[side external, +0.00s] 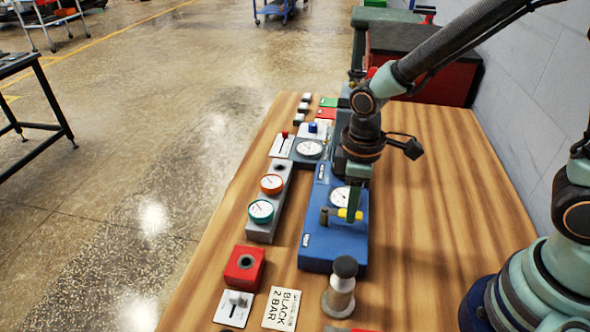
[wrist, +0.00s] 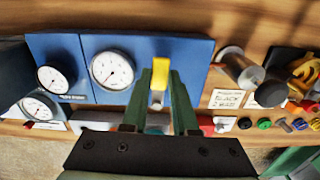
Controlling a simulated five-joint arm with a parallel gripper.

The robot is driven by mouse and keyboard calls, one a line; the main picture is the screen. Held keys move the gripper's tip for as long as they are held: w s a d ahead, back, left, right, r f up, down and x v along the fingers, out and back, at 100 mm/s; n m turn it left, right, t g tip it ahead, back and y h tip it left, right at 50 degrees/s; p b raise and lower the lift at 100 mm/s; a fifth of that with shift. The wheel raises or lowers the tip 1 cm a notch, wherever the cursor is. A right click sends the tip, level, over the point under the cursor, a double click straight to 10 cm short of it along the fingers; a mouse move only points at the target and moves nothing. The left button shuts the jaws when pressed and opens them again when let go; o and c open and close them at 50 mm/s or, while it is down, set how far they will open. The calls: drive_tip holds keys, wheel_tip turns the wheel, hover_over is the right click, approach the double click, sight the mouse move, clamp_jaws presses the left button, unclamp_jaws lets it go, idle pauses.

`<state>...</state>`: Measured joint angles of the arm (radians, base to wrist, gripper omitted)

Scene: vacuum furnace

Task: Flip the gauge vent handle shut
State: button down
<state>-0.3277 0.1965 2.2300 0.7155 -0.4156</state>
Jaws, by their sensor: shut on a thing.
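The gauge vent handle is a yellow lever (side external: 347,214) on the blue gauge panel (side external: 333,247), just in front of a round white dial (side external: 340,196). In the wrist view the yellow handle (wrist: 161,73) stands between the green fingers, to the right of the larger white dial (wrist: 112,70). My gripper (side external: 353,207) reaches down over the blue panel. In the wrist view my gripper (wrist: 160,84) is shut on the handle, with a finger on each side. The handle's base is partly hidden by the fingers.
A grey panel with orange and green gauges (side external: 261,211) lies left of the blue panel. A red block (side external: 244,267), a black-capped cylinder (side external: 341,287) and a "BLACK 2 BAR" card (side external: 282,309) lie in front. The wooden table (side external: 430,220) is clear at right.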

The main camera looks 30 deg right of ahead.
drive_tip(key=m, duration=0.1)
drive_tip(key=a+m, duration=0.1)
drive_tip(key=m, duration=0.1)
drive_tip(key=s+m, duration=0.1)
drive_tip(key=shift+a+m, duration=0.3)
drive_tip(key=shift+a, duration=0.1)
drive_tip(key=a+m, duration=0.1)
drive_tip(key=m, duration=0.3)
drive_tip(key=shift+s+a, duration=0.1)
drive_tip(key=shift+a, duration=0.3)
drive_tip(key=m, duration=0.1)
drive_tip(key=a+m, duration=0.1)
drive_tip(key=m, duration=0.1)
drive_tip(key=a+m, duration=0.1)
drive_tip(key=m, duration=0.1)
drive_tip(key=shift+w+r, duration=0.1)
drive_tip(key=shift+w, duration=0.15)
drive_tip(key=shift+w+a+m, duration=0.25)
drive_tip(key=shift+a+m, duration=0.05)
drive_tip(key=shift+m, duration=0.7)
drive_tip(key=shift+w+a+m, duration=0.25)
drive_tip(key=shift+a+m, duration=0.05)
drive_tip(key=shift+m, duration=0.7)
drive_tip(key=c, duration=0.7)
unclamp_jaws()
